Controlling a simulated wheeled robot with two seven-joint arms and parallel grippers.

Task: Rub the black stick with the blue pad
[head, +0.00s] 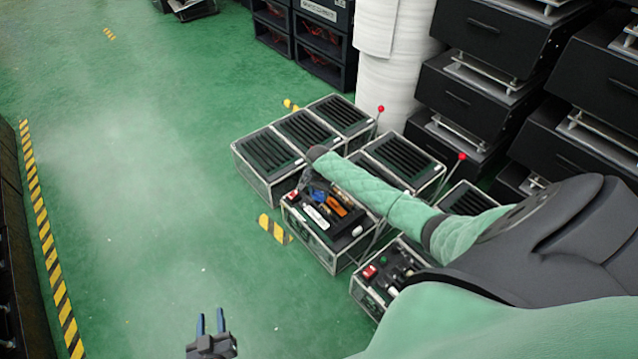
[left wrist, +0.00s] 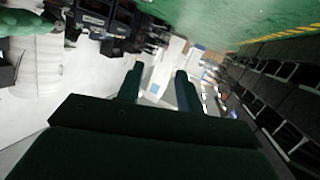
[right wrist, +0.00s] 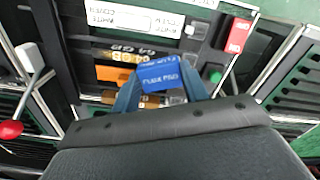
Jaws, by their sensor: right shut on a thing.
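My right gripper (right wrist: 160,84) is shut on the blue pad (right wrist: 158,75), which carries white lettering, in the right wrist view. It is over an open-topped device box (head: 312,238), below the end of my right arm in the head view. A dark bar with gold "64 GB" lettering (right wrist: 128,56) lies just beyond the pad; it may be the black stick, but I cannot tell for sure. Contact between pad and bar cannot be made out. My left gripper (head: 210,323) is open and empty over the floor; its parted fingers also show in the left wrist view (left wrist: 160,88).
The box also holds an orange block (right wrist: 110,73), a white label (right wrist: 150,20), a red switch (right wrist: 238,35) and a green button (right wrist: 215,75). Slatted boxes and red-ball levers (head: 381,108) stand around it. Black drawer units (head: 490,40) fill the right; green floor (head: 150,180) is clear left.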

